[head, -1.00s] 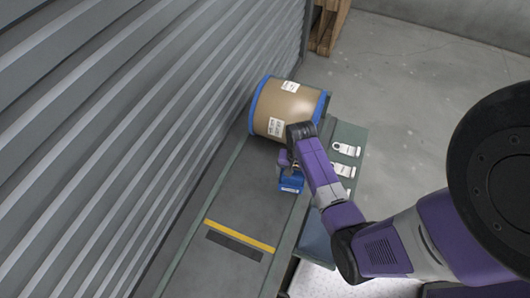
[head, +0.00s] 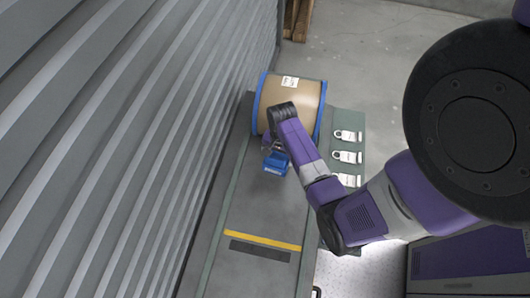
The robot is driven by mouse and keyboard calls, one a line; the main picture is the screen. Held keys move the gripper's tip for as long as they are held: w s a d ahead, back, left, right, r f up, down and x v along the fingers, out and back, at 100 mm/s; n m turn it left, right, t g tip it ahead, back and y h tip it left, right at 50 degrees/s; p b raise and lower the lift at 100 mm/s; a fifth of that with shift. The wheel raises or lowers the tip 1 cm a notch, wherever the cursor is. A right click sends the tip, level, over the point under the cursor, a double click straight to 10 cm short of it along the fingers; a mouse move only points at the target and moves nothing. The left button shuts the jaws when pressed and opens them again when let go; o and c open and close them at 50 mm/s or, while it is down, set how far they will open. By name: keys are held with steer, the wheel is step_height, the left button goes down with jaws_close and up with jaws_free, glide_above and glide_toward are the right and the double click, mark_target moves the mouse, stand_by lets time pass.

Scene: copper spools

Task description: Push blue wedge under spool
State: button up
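A large spool (head: 292,97) with a tan wound body and blue end flanges lies on its side at the far end of the grey platform. A small blue wedge (head: 276,163) is just in front of the spool's near side. My gripper (head: 273,147) is at the wedge, between it and the spool in the picture. The arm and wrist cover part of the spool's lower side, so the gap between wedge and spool is hard to judge. The fingers are small and mostly hidden, so I cannot tell whether they grip the wedge.
The platform (head: 240,205) has a yellow stripe (head: 263,240) and a dark strip near its front. A corrugated grey wall (head: 130,130) runs along its left side. Several white latch-like fittings (head: 347,156) line the right edge. A wooden object (head: 297,18) stands behind on open floor.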

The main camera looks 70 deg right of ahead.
steer(key=shift+w+f, duration=0.2)
step_height(320, 180, down, 8)
steer(key=b, duration=0.8)
steer(key=shift+r+b, duration=0.1)
steer(key=shift+b, duration=0.25)
steer(key=shift+f+b, duration=0.75)
steer(key=shift+f, duration=0.85)
steer(key=shift+f, duration=0.35)
steer(key=o, duration=2)
step_height(320, 180, up, 8)
steer(key=shift+f+p, duration=0.1)
steer(key=shift+p, duration=0.45)
